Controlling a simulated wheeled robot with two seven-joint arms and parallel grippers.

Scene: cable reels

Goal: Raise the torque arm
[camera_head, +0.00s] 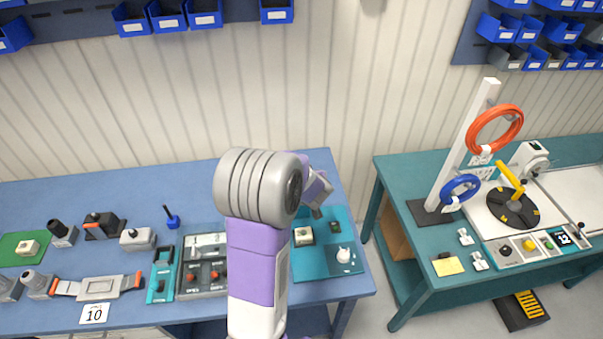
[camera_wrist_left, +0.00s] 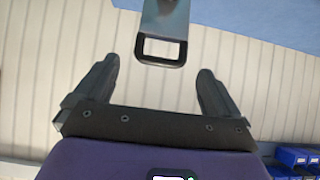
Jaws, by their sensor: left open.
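No part is labelled as the torque arm. A yellow lever (camera_head: 510,178) stands slanted over a round black disc (camera_head: 513,208) on the right bench; I cannot tell if it is the torque arm. My left gripper (camera_head: 317,208) is partly hidden behind its own wrist, above the right end of the blue bench and far left of the lever. In the left wrist view its jaws (camera_wrist_left: 158,90) are open and empty. A grey metal piece with a rectangular hole (camera_wrist_left: 163,22) is ahead of and between them, apart from both fingers. My right gripper is out of view.
The blue bench (camera_head: 190,172) holds several tools and fixtures, with a teal mat (camera_head: 313,268) at its right end. The teal bench (camera_head: 400,170) carries a white post (camera_head: 463,145) with orange (camera_head: 518,118) and blue (camera_head: 447,200) cable coils. A gap separates the benches.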

